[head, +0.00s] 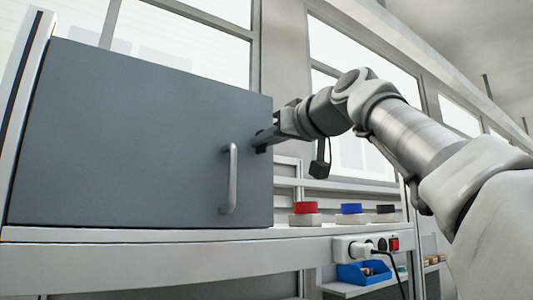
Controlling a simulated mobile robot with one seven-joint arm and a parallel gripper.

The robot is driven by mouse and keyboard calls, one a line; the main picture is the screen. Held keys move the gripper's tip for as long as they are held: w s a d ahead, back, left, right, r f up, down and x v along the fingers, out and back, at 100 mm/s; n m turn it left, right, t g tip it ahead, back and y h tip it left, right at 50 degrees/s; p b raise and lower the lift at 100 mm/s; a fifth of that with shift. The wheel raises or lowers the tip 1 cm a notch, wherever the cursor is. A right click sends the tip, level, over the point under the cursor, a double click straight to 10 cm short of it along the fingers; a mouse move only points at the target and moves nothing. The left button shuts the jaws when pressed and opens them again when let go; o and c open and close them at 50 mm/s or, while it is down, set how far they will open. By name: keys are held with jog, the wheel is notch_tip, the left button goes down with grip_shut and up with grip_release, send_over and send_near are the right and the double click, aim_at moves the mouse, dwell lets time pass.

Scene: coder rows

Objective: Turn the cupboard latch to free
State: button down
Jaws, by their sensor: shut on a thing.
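The cupboard (130,140) is a grey-blue box on the shelf at the left, with its door shut. A pale vertical handle (232,178) is on the door's right part. My gripper (260,141) is at the door's right edge, above and right of the handle. It is shut on a small dark part there, which I take to be the latch (259,149). The fingers hide most of the latch, so its angle cannot be told.
The white shelf (180,235) carries the cupboard. Right of it stand a red-topped block (306,208), a blue-topped block (351,208) and a black-topped block (385,209). A socket strip (358,248) and blue bin (364,273) are below.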

jog(key=c, duration=0.9)
grip_release()
jog(key=b+v, duration=0.3)
jog(key=v, duration=1.4)
jog(key=shift+s+d+b, duration=0.2)
jog(key=shift+b, duration=0.15)
